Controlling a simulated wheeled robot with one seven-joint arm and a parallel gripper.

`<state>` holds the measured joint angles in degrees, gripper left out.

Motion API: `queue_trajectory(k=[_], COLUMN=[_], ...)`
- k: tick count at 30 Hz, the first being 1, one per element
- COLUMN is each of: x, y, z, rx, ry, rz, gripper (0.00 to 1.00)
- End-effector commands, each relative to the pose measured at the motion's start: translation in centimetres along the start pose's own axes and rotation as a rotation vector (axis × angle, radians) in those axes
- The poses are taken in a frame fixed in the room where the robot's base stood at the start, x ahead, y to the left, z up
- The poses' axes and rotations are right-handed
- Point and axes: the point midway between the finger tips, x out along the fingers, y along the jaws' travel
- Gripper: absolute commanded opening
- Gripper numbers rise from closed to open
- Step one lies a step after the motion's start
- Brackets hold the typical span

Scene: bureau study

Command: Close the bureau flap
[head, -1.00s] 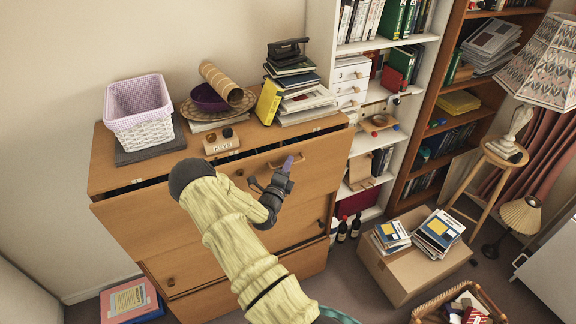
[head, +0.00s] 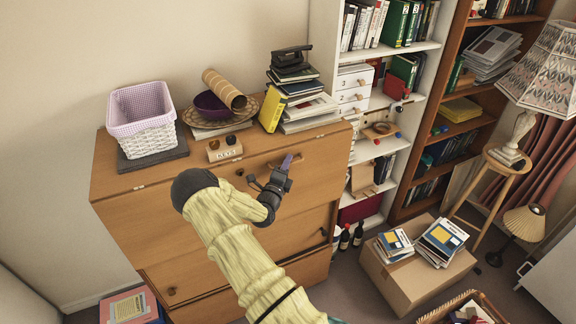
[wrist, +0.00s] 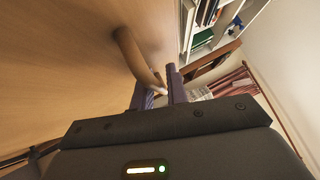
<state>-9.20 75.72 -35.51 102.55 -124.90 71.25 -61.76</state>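The bureau flap (head: 150,222) is the wooden sloping front panel below the bureau top. It lies up against the bureau body, with no clear dark gap along its top edge. Its bow-shaped wooden handle shows near the upper right (head: 303,160) and in the wrist view (wrist: 136,55). My gripper (head: 287,163) is at this handle. In the wrist view its two purple fingers (wrist: 160,92) stand slightly apart, with the lower part of the handle between them, so it looks shut on the handle. My arm hides the middle of the flap.
On the bureau top (head: 110,180) stand a lined basket (head: 145,130), a bowl (head: 210,104), a keys box (head: 224,150) and stacked books (head: 302,103). A cardboard box (head: 405,282) with books is on the floor at right. Bookshelves stand behind it.

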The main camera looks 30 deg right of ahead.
Motion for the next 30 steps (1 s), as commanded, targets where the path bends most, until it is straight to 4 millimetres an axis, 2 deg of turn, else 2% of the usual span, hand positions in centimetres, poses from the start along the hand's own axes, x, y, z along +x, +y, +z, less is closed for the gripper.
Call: queue_trajectory(k=[9,14,20,30], x=[0.1,-0.7,-3.7,-10.5], y=[0.0,0.2,0.3,0.2], z=[0.3,0.4,0.2,0.0], rx=[0.005,0.005,0.003,0.002], ry=[-0.008,-0.009,-0.007,-0.004], rz=[-0.001,0.002,0.002,0.001], gripper=[0.18,0.18,0.18,0.18])
